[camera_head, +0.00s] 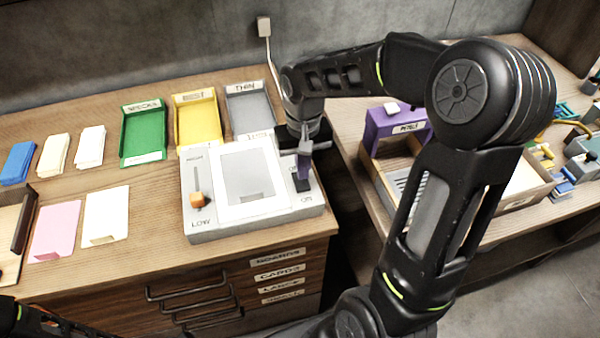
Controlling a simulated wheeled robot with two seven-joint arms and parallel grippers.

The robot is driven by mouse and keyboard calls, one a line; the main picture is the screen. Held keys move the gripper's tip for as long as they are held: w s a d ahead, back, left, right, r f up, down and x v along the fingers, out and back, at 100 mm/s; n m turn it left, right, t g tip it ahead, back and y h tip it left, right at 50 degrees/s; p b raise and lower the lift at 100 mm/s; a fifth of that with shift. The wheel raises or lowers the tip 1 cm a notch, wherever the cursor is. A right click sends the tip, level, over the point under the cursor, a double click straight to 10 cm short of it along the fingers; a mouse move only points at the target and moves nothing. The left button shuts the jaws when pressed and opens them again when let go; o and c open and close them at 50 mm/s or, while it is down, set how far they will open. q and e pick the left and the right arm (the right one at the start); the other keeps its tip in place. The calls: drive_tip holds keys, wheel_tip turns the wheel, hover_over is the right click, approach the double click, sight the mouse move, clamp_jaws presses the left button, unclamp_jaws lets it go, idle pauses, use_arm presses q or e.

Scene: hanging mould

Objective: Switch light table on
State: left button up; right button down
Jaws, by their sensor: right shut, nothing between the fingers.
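The light table (228,222) is a pale box on the wooden bench, with a white-framed grey panel (247,172) on top. An orange slider knob (198,200) sits at its left, near the LOW end of its track. A dark switch (302,184) stands at its right side, by small lettering that is hard to read. My right gripper (305,150) is shut and empty, pointing down right above the switch. I cannot tell whether it touches the switch, and it partly hides that area. My left gripper is out of view.
Green (144,130), yellow (197,118) and grey (250,107) trays stand behind the light table. Stacks of coloured cards lie at left. A purple-fronted box (398,130) is on the right bench, beyond a gap. My right arm covers much of the right side.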

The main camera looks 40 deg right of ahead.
sight(303, 185)
wheel_tip(303, 185, up, 4)
drive_tip(key=shift+f+p, duration=0.15)
drive_tip(key=shift+p, duration=1)
